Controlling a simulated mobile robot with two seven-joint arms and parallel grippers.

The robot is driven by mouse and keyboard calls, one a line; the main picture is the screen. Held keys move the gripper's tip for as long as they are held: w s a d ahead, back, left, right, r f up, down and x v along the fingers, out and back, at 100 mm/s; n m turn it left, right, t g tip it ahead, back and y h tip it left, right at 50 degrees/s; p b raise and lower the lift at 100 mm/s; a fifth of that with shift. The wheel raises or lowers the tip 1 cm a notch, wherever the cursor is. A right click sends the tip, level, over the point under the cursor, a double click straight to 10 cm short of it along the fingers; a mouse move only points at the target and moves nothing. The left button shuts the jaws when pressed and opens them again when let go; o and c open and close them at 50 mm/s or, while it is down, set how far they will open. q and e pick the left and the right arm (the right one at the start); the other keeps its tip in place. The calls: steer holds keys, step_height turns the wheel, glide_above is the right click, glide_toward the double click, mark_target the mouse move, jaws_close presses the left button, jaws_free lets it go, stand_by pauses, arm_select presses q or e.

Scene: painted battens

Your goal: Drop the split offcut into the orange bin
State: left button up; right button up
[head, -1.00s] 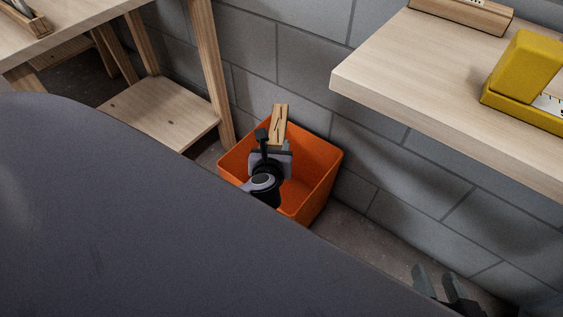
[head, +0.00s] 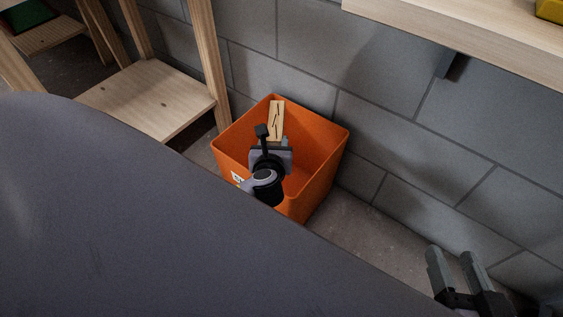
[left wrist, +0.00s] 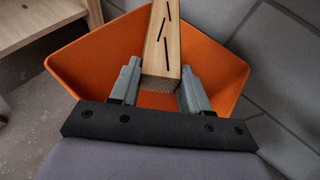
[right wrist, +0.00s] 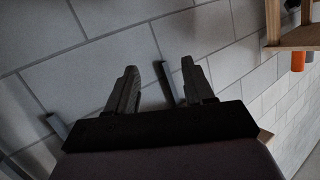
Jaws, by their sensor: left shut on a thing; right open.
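The split offcut (head: 276,119) is a short pale wooden piece with dark cracks along its face. My left gripper (head: 273,145) is shut on its near end and holds it over the orange bin (head: 325,165). In the left wrist view the offcut (left wrist: 163,40) sits between the fingers (left wrist: 160,88), with the open orange bin (left wrist: 215,70) around and below it. Whether the offcut is below the rim I cannot tell. My right gripper (head: 456,268) is open and empty, right of the bin; it also shows in the right wrist view (right wrist: 160,80).
The bin stands on the floor against a grey block wall (head: 300,60). A wooden stand with a low shelf (head: 150,97) is left of it. A wooden worktop (head: 480,35) juts out at upper right. My own dark body fills the lower left.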

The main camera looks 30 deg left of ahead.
arm_select(q)
steer(key=shift+f+b, duration=0.35)
steer(key=shift+f, duration=0.1)
arm_select(e)
steer(key=shift+s+d+n+t, duration=0.15)
steer(key=shift+d+n+t, duration=0.15)
steer(key=shift+d, duration=0.1)
steer(key=shift+r, duration=0.1)
arm_select(q)
steer(key=o, duration=1.2)
steer(key=shift+c, duration=0.2)
steer(key=shift+s+r, duration=0.1)
arm_select(e)
steer(key=shift+s+r, duration=0.1)
